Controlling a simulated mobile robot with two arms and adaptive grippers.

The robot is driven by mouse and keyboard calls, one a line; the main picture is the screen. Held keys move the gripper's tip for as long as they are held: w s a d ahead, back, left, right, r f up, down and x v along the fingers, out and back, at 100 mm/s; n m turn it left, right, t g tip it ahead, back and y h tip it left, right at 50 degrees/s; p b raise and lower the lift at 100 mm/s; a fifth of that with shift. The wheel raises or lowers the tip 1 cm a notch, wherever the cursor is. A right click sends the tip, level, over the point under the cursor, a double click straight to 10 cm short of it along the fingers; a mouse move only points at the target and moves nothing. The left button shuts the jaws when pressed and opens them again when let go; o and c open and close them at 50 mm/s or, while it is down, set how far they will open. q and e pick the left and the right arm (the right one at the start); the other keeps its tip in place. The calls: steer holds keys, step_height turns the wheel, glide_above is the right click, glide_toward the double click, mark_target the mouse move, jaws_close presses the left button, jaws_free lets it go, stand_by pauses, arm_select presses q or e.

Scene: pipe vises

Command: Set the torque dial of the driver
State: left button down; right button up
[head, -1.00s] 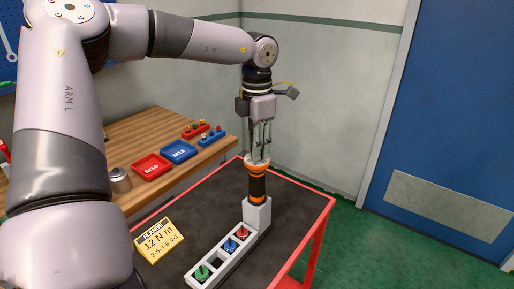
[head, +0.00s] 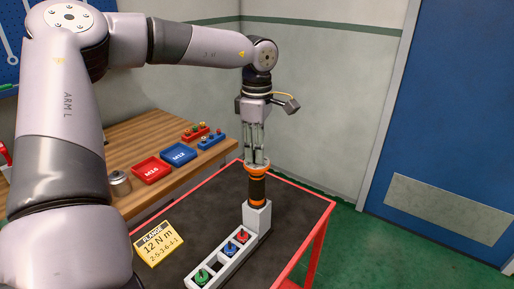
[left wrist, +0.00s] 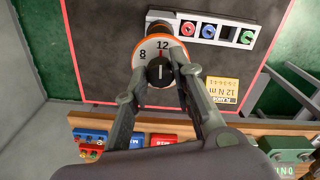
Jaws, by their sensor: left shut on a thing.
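The driver (head: 257,190) stands upright in a grey-white holder block at the end of a rack on the dark cart top. Its body is black with orange bands. Its white dial face (left wrist: 149,50) has an orange rim, and the numbers 8 and 12 can be read; the rest is covered by my fingers. A black knob (left wrist: 160,71) with a white line sits at its middle, and the line points roughly toward the 12. My left gripper (head: 256,162) points straight down from above and is shut on this knob (left wrist: 158,73). My right gripper is out of view.
A rack (head: 218,262) holds green, blue and red-topped pieces, with one empty slot. A yellow card (head: 158,242) reads "FLANGE 12 N m 2-5-3-6-4-1". Red M16 (head: 151,169) and blue M12 (head: 178,152) trays sit on the wooden bench. The red-edged cart is clear right of the driver.

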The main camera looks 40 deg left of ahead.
arm_select(q)
steer(key=shift+m, duration=0.4)
steer(key=c, duration=1.3)
jaws_free()
steer(key=shift+c, duration=0.2)
steer(key=shift+r, duration=0.1)
step_height(320, 180, up, 12)
